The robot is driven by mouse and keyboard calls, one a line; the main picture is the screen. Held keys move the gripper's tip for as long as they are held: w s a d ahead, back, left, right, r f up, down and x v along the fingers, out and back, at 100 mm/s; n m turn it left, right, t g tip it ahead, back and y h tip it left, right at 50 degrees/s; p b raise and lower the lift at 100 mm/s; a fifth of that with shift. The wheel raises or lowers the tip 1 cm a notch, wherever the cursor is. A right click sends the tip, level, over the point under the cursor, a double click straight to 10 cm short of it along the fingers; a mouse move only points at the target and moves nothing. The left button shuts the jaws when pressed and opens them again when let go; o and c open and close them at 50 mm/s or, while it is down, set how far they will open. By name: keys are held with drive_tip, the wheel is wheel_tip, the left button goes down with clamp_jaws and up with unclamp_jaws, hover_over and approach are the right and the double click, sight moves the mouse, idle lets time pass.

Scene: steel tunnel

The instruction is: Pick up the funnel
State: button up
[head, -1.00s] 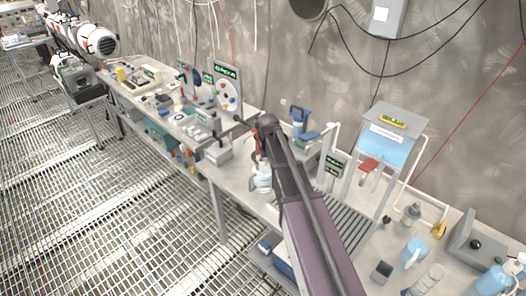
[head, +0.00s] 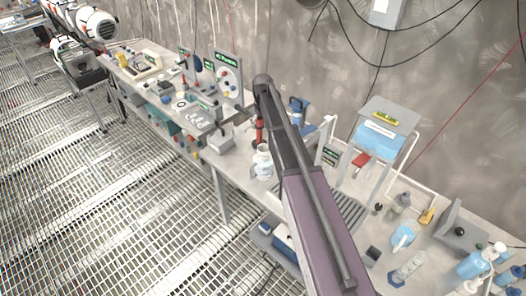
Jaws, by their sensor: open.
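I cannot make out a funnel for certain; it may be hidden behind my arm or too small to tell. My arm reaches from the lower right over the long workbench (head: 238,178).
A blue device (head: 298,106) stands right of my arm. An upright board with a white disc (head: 229,80) stands beyond my gripper.

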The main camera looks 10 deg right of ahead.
sight(263, 148)
drive_tip(key=shift+f, duration=0.1)
wheel_tip(263, 148, down, 8)
drive_tip(key=b, duration=0.8)
drive_tip(key=shift+f+b, duration=0.25)
drive_tip(key=shift+b, duration=0.05)
drive_tip(key=shift+f, duration=0.1)
wheel_tip(263, 148, down, 5)
drive_tip(key=b, duration=0.5)
drive_tip(key=shift+s+d, duration=0.1)
drive_tip(key=shift+s, duration=0.05)
idle(0.8)
drive_tip(key=c, duration=0.8)
